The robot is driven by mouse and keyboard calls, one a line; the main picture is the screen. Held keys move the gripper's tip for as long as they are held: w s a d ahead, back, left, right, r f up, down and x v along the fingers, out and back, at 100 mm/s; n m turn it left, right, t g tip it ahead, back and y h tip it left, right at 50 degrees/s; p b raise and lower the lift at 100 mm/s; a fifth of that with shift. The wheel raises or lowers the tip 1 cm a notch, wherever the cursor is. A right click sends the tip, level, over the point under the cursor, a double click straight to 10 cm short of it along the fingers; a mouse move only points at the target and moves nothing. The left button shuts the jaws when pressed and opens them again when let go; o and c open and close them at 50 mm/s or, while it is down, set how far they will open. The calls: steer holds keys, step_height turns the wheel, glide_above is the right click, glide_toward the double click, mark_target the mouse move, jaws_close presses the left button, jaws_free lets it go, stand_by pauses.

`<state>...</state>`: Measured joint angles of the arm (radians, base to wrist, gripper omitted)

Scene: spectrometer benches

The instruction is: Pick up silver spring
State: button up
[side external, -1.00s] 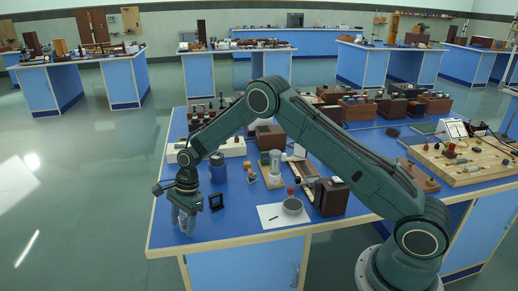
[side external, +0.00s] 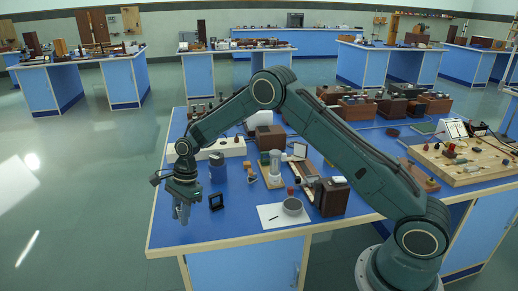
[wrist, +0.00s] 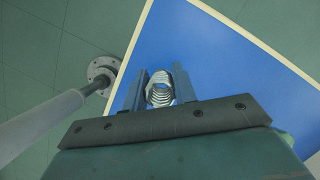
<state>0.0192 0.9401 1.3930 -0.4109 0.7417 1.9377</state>
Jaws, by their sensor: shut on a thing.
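The silver spring (wrist: 159,96) shows in the wrist view as a coil of pale metal rings between the two blue-grey fingers of my gripper (wrist: 158,84). The jaws are shut on it, one finger on each side. In the side view my gripper (side external: 182,214) points down near the left corner of the blue bench top (side external: 222,236). The spring cannot be made out there, and how far it is above the bench is hard to tell.
A small black framed piece (side external: 216,202) stands just right of my gripper. A dark blue cylinder (side external: 217,172) is behind it. White paper (side external: 270,218) and a grey round container (side external: 292,206) lie further right. The bench's left edge is close, with floor beyond.

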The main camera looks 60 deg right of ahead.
mark_target(179, 208)
step_height(179, 208, up, 17)
steer(key=shift+f, duration=0.2)
steer(key=shift+w, duration=0.1)
stand_by(0.6)
